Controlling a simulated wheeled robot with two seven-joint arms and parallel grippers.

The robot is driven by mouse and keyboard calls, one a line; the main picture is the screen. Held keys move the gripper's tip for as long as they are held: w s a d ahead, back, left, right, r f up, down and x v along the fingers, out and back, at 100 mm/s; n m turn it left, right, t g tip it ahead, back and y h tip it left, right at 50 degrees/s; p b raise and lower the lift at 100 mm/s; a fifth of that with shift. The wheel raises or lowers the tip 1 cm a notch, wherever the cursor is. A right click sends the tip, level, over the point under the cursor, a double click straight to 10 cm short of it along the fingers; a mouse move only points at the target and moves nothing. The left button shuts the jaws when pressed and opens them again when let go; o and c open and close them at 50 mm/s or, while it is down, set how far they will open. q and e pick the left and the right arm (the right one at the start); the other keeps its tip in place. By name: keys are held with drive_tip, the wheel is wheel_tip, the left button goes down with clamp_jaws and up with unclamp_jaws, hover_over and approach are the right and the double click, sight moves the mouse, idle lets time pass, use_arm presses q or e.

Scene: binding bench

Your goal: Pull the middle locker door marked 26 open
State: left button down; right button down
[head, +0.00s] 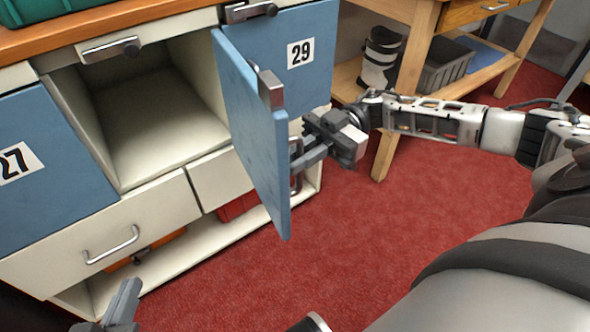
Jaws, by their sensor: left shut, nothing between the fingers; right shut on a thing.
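The middle locker door (250,125) is blue and stands swung well out from the cabinet, between the doors marked 27 (17,163) and 29 (300,53). Its inner face shows, so its number is hidden. The open compartment (150,120) behind it looks empty. My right gripper (303,160) is on the door's outer side, shut on its handle (297,180), which is partly hidden behind the door edge. My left gripper (122,303) is shut and empty at the bottom left, in front of the cabinet and away from the door.
A drawer (100,235) with a bar handle lies below the compartment, over an open shelf holding orange and red things. A wooden table (425,20) at the back right has a boot (378,60) and grey crate (445,65) on its lower shelf. Red carpet (230,285) in front is clear.

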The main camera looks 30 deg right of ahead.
drive_tip(key=shift+w+d, duration=0.2)
drive_tip(key=shift+d, duration=1.15)
drive_tip(key=shift+w+d, duration=0.15)
drive_tip(key=shift+d, duration=1.2)
drive_tip(key=c, duration=1.8)
unclamp_jaws()
drive_tip(key=shift+c, duration=0.2)
drive_tip(key=shift+d, duration=0.1)
